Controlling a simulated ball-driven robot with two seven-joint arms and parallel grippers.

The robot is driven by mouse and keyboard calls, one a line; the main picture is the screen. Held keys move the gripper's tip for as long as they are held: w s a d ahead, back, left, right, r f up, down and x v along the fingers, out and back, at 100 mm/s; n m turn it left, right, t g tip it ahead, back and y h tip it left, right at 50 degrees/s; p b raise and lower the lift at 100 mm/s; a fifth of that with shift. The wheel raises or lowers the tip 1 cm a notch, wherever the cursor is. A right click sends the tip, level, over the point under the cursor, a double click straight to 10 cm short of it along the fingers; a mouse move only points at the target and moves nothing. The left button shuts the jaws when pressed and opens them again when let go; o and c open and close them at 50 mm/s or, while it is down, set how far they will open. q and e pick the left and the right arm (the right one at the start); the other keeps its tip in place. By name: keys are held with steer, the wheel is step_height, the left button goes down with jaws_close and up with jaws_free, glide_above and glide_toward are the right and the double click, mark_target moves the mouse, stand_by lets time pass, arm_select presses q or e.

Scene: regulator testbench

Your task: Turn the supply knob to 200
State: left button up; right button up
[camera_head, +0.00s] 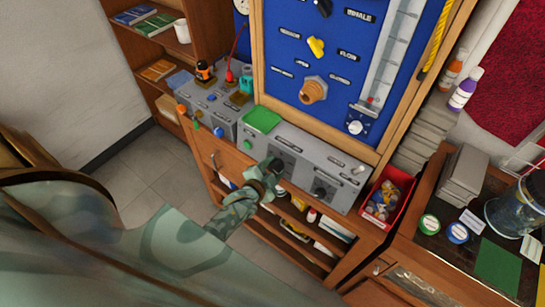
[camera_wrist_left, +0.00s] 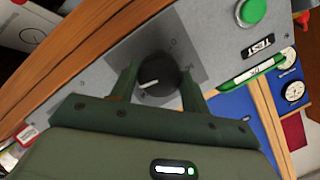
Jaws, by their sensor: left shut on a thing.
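My left gripper (camera_head: 272,168) reaches down to the grey test bench panel (camera_head: 305,147) in the head view. In the left wrist view its two green fingers (camera_wrist_left: 158,90) stand on either side of a round black knob (camera_wrist_left: 159,72) and are shut on it. A white pointer line on the knob points to the left and slightly down in that view. The dial marks around it are too small to read, and I cannot read a supply label. In the head view the gripper largely hides this knob. My right gripper is not in view.
Another black knob (camera_head: 321,191) sits to the right on the same panel. A green button (camera_wrist_left: 252,11) and a TEST label (camera_wrist_left: 258,47) are near the held knob. A red bin (camera_head: 376,214) stands right of the panel, and a blue board (camera_head: 290,60) rises behind it.

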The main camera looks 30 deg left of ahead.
arm_select(q)
steer(key=shift+s+d+f+m+y+b, duration=0.15)
steer(key=shift+m+b, duration=0.4)
steer(key=shift+m, duration=0.3)
steer(key=shift+w+a+f+m+y+b, duration=0.15)
steer(key=shift+m+b, duration=0.4)
steer(key=shift+m, duration=0.3)
steer(key=shift+s+d+r, duration=0.1)
steer(key=o, duration=1)
steer(key=shift+r+t, duration=0.1)
steer(key=shift+t, duration=0.2)
